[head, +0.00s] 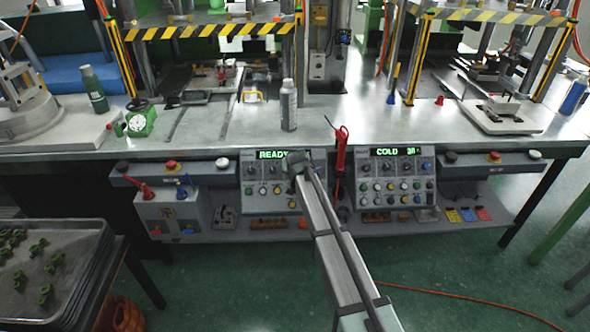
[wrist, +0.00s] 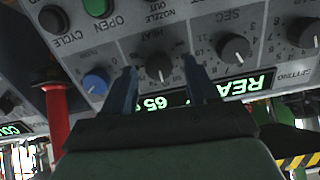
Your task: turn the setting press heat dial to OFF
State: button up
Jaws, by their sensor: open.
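The left control panel (head: 270,203) has a lit green READY display (head: 272,155). The right control panel (head: 400,195) has a display (head: 397,152) reading COLD and a number. My gripper (head: 296,168) is in front of the left panel's upper right and covers part of its display. In the wrist view my gripper (wrist: 160,85) is open, its two fingers on either side of a dark round dial (wrist: 158,67). Lettering that looks like HEAT is beside this dial. I cannot tell its pointer setting or whether the fingers touch it.
Another dark dial (wrist: 235,47) is on the other side. A red-handled tool (head: 341,150) hangs between the panels. A grey bottle (head: 288,105) stands on the bench above. A tray (head: 88,275) of green parts is at lower left.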

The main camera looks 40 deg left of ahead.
jog(key=shift+w+a+f, duration=0.15)
jog(key=shift+f, duration=0.1)
jog(key=c, duration=1.1)
